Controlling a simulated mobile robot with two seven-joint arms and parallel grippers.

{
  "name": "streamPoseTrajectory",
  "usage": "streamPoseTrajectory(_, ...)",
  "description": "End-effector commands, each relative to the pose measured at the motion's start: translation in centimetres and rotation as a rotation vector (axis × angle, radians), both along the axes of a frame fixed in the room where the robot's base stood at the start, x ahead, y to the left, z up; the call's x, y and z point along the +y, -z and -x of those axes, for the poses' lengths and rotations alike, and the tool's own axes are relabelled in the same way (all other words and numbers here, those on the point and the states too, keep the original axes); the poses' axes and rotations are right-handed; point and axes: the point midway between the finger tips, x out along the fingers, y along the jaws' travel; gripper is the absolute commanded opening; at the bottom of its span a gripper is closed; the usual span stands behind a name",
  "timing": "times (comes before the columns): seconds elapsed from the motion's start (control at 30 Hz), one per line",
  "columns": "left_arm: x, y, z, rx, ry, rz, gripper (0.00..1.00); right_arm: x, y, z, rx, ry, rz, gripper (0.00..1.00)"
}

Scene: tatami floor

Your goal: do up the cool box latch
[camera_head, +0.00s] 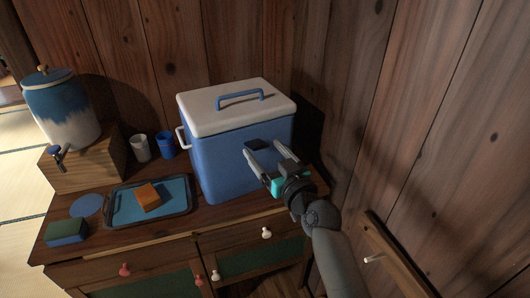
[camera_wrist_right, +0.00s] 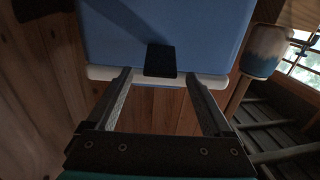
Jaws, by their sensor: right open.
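The blue cool box (camera_head: 222,165) stands upright on the cabinet, its white lid (camera_head: 205,115) down on the body. A black latch (camera_head: 257,145) is at its front; in the right wrist view the latch (camera_wrist_right: 160,58) spans the edge between white lid (camera_wrist_right: 105,73) and blue body (camera_wrist_right: 205,30). I cannot tell whether it is fastened. My right gripper (camera_head: 266,154) is open and empty in front of the box. In the right wrist view the fingers of the gripper (camera_wrist_right: 158,76) lie either side of the latch, apparently without touching it. My left gripper is not in view.
On the cabinet top (camera_head: 95,232), left of the box, are a tray (camera_head: 120,218) with an orange block (camera_head: 148,197), two cups (camera_head: 141,148), a sponge-like block (camera_head: 67,232) and a drink dispenser (camera_head: 62,108) on a wooden stand. Wooden walls close off the back and right.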

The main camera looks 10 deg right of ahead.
Motion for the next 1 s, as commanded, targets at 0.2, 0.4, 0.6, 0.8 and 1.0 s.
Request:
streamPoseTrajectory(0.2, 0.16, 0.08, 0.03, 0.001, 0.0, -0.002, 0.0, 0.18, -0.03, -0.5, 0.0, 0.0, 0.0, 0.85)
streamPoseTrajectory(0.4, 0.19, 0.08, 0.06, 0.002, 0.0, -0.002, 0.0, 0.16, -0.02, -0.48, 0.0, 0.0, 0.0, 0.82)
streamPoseTrajectory(0.6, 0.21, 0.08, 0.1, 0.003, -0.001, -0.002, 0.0, 0.16, -0.02, -0.46, 0.0, 0.0, 0.0, 0.59)
streamPoseTrajectory(0.8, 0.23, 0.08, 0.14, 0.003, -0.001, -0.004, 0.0, 0.14, -0.01, -0.46, 0.0, 0.0, 0.0, 0.37)
streamPoseTrajectory(1.0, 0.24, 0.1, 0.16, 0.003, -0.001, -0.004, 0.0, 0.13, 0.0, -0.46, 0.001, 0.0, 0.0, 0.14)
